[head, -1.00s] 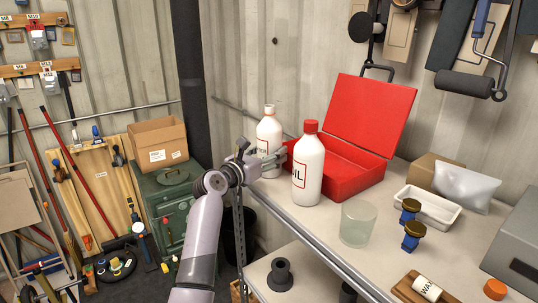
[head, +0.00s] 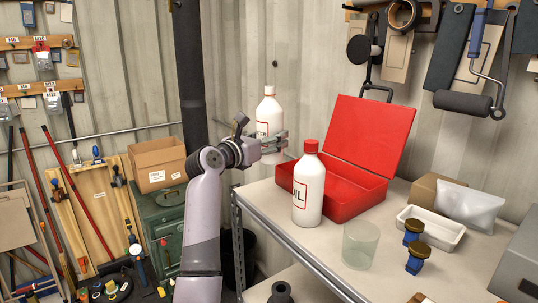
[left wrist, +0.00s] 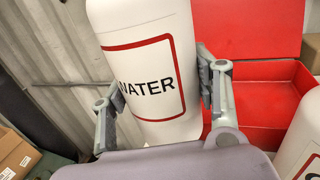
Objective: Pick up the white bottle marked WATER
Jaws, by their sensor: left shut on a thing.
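The white bottle marked WATER (head: 268,112) is upright, with a pale cap, at the left end of the bench. My left gripper (head: 270,147) is shut on it and holds it up, its base above the bench top. In the left wrist view the bottle (left wrist: 158,85) stands between the two fingers, with its red-framed WATER label facing the camera. Its cap is out of that view. My right gripper is not in view.
A white bottle with a red cap and an OIL label (head: 309,185) stands just right of my gripper. Behind it is an open red case (head: 365,200).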

